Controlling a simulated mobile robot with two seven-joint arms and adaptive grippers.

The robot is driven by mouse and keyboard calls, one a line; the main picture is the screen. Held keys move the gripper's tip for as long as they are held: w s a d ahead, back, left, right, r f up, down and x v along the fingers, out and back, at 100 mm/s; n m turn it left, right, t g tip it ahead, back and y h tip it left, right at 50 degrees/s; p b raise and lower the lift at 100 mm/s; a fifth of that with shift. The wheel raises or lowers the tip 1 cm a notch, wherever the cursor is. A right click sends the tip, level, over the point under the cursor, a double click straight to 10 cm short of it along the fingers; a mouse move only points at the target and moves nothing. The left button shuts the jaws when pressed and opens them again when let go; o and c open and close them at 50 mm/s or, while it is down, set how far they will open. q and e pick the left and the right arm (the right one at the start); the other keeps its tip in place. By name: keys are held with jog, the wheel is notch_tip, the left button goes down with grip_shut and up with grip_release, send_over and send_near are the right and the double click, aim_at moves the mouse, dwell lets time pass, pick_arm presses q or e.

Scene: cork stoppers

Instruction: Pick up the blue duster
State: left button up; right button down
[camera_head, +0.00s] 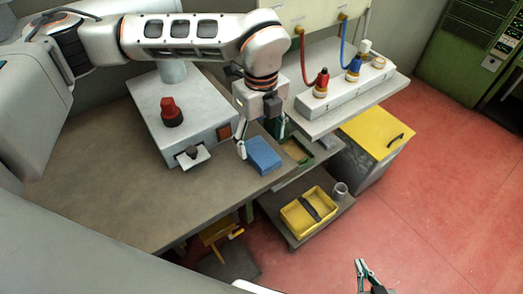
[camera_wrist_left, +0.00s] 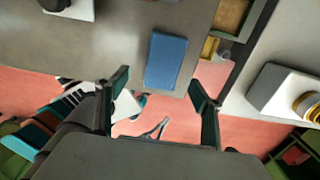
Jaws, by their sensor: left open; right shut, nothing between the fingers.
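The blue duster (camera_head: 264,154) is a flat blue block lying on the grey-brown worktop near its right edge. In the left wrist view the duster (camera_wrist_left: 166,60) lies ahead of and between the fingers, closer to the right one. My left gripper (camera_head: 260,141) is open and empty, pointing down over the duster; nothing is gripped. How high it is above the duster is hard to tell. My right gripper (camera_head: 364,272) is low at the bottom of the head view, over the red floor, far from the duster, shut and empty.
A grey machine with a red knob (camera_head: 171,112) stands left of the duster. A green-edged tray (camera_head: 297,150) is to its right. Below are a yellow tray (camera_head: 309,211) and a glass (camera_head: 340,189). A shelf with red and blue valves (camera_head: 346,92) stands behind right.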

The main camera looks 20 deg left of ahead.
aim_at(261, 152)
pick_arm(q)
jog(key=f, duration=0.3)
jog(key=w+f, duration=0.1)
jog(key=f, duration=0.1)
jog(key=shift+a+f, duration=0.15)
jog(key=shift+a, duration=0.05)
jog(key=c, duration=1.1)
pick_arm(e)
jog(key=shift+w+r, duration=0.35)
jog(key=shift+r, duration=0.2)
